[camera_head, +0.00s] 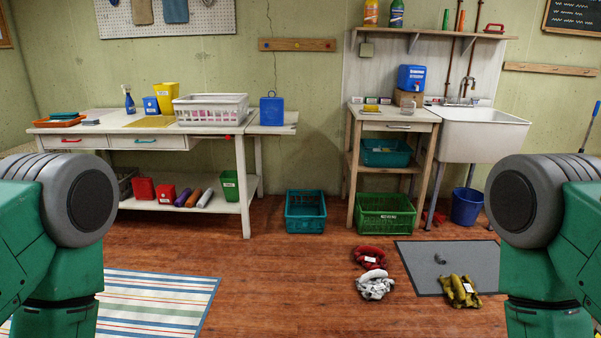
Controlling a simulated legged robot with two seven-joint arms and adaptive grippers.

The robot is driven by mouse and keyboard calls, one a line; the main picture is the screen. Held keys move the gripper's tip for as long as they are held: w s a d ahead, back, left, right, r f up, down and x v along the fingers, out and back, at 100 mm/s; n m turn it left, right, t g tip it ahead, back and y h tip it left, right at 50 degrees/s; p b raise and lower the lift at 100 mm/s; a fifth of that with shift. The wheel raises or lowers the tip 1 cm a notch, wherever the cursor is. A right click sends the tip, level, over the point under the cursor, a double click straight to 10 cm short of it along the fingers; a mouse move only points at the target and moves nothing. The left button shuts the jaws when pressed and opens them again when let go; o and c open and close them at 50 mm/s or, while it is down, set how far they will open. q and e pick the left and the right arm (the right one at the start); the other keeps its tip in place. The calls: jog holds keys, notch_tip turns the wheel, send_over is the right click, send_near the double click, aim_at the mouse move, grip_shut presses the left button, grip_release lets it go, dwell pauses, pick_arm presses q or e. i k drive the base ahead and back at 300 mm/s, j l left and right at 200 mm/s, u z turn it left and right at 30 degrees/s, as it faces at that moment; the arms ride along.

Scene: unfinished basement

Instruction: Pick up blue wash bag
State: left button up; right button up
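A blue, box-shaped item with a small loop on top (272,111) stands upright at the right end of the white workbench (247,160). It looks most like the blue wash bag, but it is too small to be sure. A smaller blue box (151,106) with a pale label stands farther left on the same bench. Only upper parts of my two green arms show at the left and right edges. Neither gripper is in view, and nothing touches the blue item.
A white basket (210,109) stands left of the blue item. A teal crate (305,211) and a green crate (385,214) sit on the floor. Crumpled cloths (375,285) lie near a grey mat (450,262). A striped rug (160,295) lies at front left.

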aim_at(272, 109)
jog(key=i+u, duration=0.1)
jog(key=i, duration=0.9)
jog(key=i+l+u, duration=0.1)
jog(key=i, duration=0.9)
jog(key=l, duration=0.1)
